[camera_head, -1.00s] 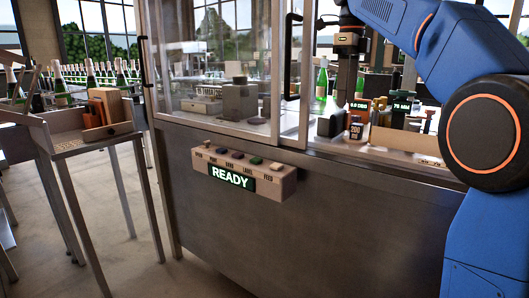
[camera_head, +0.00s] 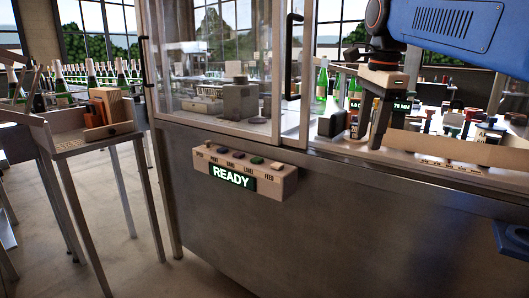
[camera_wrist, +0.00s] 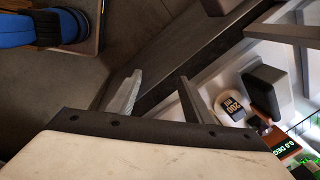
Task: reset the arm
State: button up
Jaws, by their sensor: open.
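My blue arm (camera_head: 440,28) reaches in from the upper right in the head view. My gripper (camera_head: 380,128) hangs below it with its fingers pointing down, at the front edge of the machine's right-hand bay. In the wrist view my gripper (camera_wrist: 157,88) is open, with its two fingers apart and nothing between them. Below the fingertips there is dark metal and the bay's edge. A white round piece marked 200 (camera_wrist: 231,106) and a dark block (camera_wrist: 264,88) lie right of the fingers, apart from them.
A READY panel (camera_head: 234,177) with several buttons juts from the steel cabinet (camera_head: 330,235). The glazed guard (camera_head: 215,60) stands left of my gripper. A side stand (camera_head: 85,140) with bottles is at the left.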

jog(key=s+d+f+n+t, duration=0.1)
jog(key=s+d+f+n, duration=0.1)
jog(key=s+f+n, duration=0.6)
jog(key=s+d+f+n+t, duration=0.1)
jog(key=s+f+n+t, duration=0.1)
jog(key=s+f+n, duration=0.6)
jog(key=s+f, duration=0.3)
jog(key=f, duration=0.4)
jog(key=s+f, duration=0.4)
jog(key=f, duration=0.4)
jog(key=shift+s+d+n, duration=0.15)
jog(key=shift+d+n, duration=0.25)
jog(key=shift+r, duration=0.1)
